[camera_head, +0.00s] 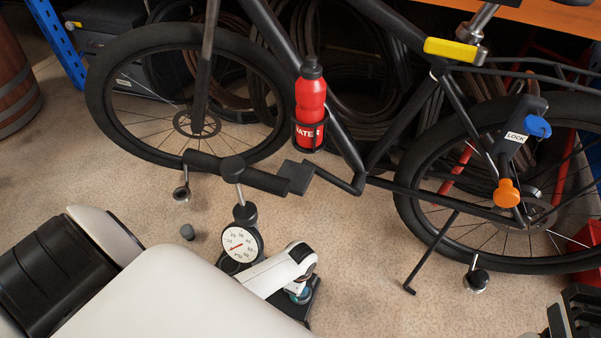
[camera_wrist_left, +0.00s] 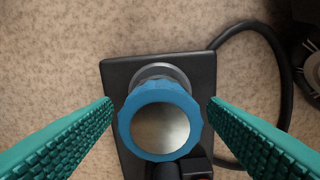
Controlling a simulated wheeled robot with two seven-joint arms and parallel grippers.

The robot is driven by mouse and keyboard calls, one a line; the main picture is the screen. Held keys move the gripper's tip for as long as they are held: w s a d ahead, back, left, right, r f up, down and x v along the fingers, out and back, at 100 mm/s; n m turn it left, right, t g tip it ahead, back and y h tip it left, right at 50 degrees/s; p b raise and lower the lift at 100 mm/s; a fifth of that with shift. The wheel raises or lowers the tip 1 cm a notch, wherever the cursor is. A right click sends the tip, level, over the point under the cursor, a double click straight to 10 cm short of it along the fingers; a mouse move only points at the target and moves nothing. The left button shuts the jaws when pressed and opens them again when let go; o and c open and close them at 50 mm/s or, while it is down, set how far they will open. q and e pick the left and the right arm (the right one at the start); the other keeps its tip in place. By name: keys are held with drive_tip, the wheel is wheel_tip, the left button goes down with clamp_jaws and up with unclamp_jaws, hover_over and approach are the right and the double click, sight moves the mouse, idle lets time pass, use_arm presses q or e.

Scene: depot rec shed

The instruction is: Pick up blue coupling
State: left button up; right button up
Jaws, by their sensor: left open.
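The blue coupling (camera_wrist_left: 160,120) shows in the left wrist view as a ribbed blue ring around a metallic disc, above a dark base plate (camera_wrist_left: 117,72). My left gripper (camera_wrist_left: 160,102) is open, with one teal finger on each side of the coupling. Small gaps appear between the fingertips and the ring; nothing is held. In the head view a small bluish part (camera_head: 300,294) shows under my white left wrist, which hides most of it; I cannot tell whether it is the coupling. Part of what looks like my right gripper (camera_head: 578,312) shows at the bottom right corner.
A floor pump with a round gauge (camera_head: 241,245) stands beside my left wrist. A black bicycle (camera_head: 345,150) with a red water bottle (camera_head: 310,100) and a lock (camera_head: 518,130) stands behind. A dark hose (camera_wrist_left: 285,75) curves right of the base plate.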

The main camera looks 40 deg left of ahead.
use_arm(q)
drive_tip(key=shift+f+b, duration=0.35)
drive_tip(key=shift+f, duration=0.6)
drive_tip(key=c, duration=1.1)
drive_tip(key=shift+r, duration=0.1)
